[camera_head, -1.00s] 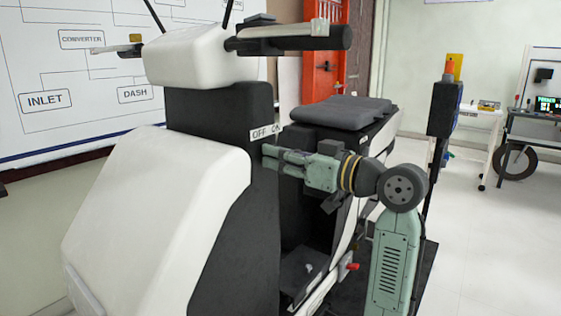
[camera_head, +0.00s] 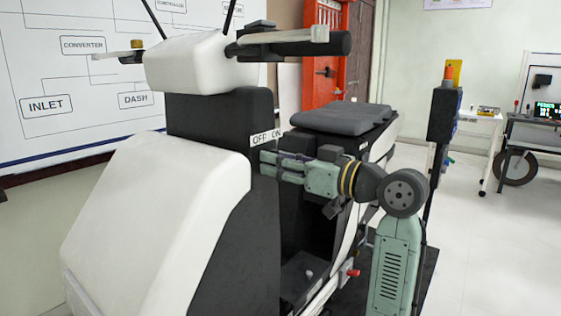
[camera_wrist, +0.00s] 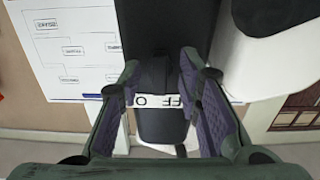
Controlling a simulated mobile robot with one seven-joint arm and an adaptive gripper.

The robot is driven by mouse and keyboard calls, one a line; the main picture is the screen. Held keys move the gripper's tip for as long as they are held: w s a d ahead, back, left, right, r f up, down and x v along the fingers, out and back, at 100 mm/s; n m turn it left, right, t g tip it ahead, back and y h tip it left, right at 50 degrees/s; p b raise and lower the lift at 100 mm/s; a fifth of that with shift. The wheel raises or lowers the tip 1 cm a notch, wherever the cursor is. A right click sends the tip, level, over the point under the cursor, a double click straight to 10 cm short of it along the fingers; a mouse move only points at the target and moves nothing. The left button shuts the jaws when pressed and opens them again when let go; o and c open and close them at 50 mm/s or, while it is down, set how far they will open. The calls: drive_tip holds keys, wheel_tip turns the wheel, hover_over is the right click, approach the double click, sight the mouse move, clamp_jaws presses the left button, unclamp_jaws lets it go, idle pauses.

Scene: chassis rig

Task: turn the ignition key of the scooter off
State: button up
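The scooter (camera_head: 215,150) has a black front column (camera_head: 225,110) with a white OFF/ON label (camera_head: 266,139) on its rider side. My gripper (camera_head: 265,163) is at that column, just below the label in the head view. In the wrist view my gripper (camera_wrist: 160,92) has its two purple-lined fingers apart, one on each side of the label (camera_wrist: 160,99). A dark block-like shape (camera_wrist: 153,73) shows between the fingers. I cannot tell for sure whether it is the ignition key. No contact with the fingers is visible. The key is not clear in the head view.
The handlebar (camera_head: 290,44) is above my gripper and the seat (camera_head: 345,117) is behind it. A whiteboard (camera_head: 80,75) is on the wall at left. A dark post (camera_head: 444,110) stands right of my arm.

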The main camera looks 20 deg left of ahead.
drive_tip(key=shift+d, duration=0.1)
drive_tip(key=v, duration=1.1)
drive_tip(key=shift+s+d, duration=0.2)
drive_tip(key=shift+d, duration=0.15)
drive_tip(key=shift+d, duration=0.1)
